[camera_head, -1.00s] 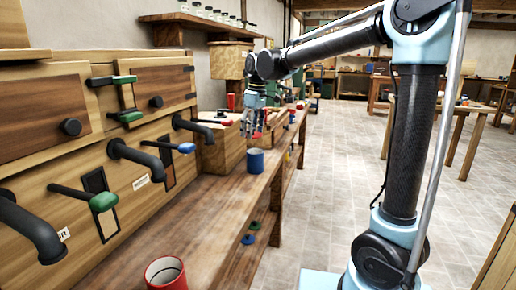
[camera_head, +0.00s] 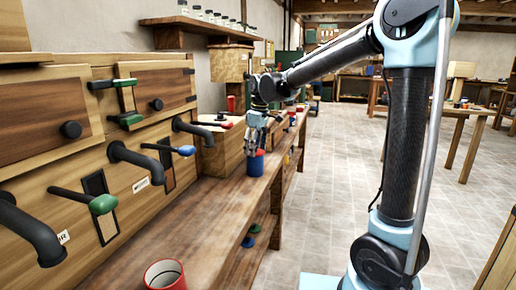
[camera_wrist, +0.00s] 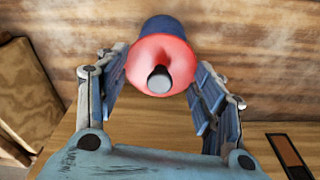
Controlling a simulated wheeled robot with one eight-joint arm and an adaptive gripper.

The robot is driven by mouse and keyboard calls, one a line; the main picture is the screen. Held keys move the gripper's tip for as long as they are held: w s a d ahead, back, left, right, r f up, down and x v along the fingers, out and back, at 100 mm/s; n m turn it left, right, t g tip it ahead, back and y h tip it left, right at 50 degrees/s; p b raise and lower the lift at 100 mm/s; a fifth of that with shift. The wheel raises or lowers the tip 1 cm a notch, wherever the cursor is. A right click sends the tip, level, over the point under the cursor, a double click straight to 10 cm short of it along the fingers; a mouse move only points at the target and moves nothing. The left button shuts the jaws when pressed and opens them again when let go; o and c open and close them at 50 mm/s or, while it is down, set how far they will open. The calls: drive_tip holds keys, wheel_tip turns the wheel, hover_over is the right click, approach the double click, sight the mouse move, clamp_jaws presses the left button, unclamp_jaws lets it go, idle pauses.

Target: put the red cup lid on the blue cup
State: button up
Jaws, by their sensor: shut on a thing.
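The blue cup (camera_head: 256,166) stands on the wooden bench shelf beside the large wooden machine. My gripper (camera_head: 254,146) is directly above it, pointing down. The gripper is shut on the red cup lid (camera_head: 260,152), which shows at the top of the cup. In the wrist view, the red lid (camera_wrist: 170,48) with its dark knob is between my two fingers (camera_wrist: 160,70). The blue cup (camera_wrist: 163,24) shows just beyond the lid and lines up closely with it. I cannot tell whether the lid touches the rim; the fingers partly hide it.
A red cup (camera_head: 165,274) stands open at the near end of the bench (camera_head: 215,215). Black pipes and levers with green and blue handles stick out from the machine (camera_head: 90,160) on the left. A wooden box (camera_head: 222,150) stands behind the blue cup.

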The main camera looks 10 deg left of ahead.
sight(258, 152)
drive_tip(key=shift+f, duration=0.2)
drive_tip(key=o, duration=1)
drive_tip(key=shift+o, duration=0.2)
wheel_tip(258, 152, up, 13)
drive_tip(key=d, duration=0.1)
drive_tip(key=shift+s+d+f, duration=0.15)
drive_tip(key=shift+s+d, duration=0.05)
drive_tip(key=s+d+f+m, duration=0.2)
drive_tip(key=s+d+f, duration=0.1)
drive_tip(key=d, duration=0.5)
drive_tip(key=s+d+f+m+t, duration=0.1)
drive_tip(key=s+d+f+m, duration=0.15)
drive_tip(key=d, duration=0.65)
drive_tip(key=s+d+f+m, duration=0.3)
drive_tip(key=d, duration=0.5)
drive_tip(key=s+d+f+m+h, duration=0.1)
drive_tip(key=s+d+f+m, duration=0.6)
drive_tip(key=s+d+f, duration=0.7)
wheel_tip(258, 152, down, 4)
drive_tip(key=shift+s+d+r+t, duration=0.1)
drive_tip(key=shift+s+d+t, duration=0.25)
drive_tip(key=shift+d, duration=0.3)
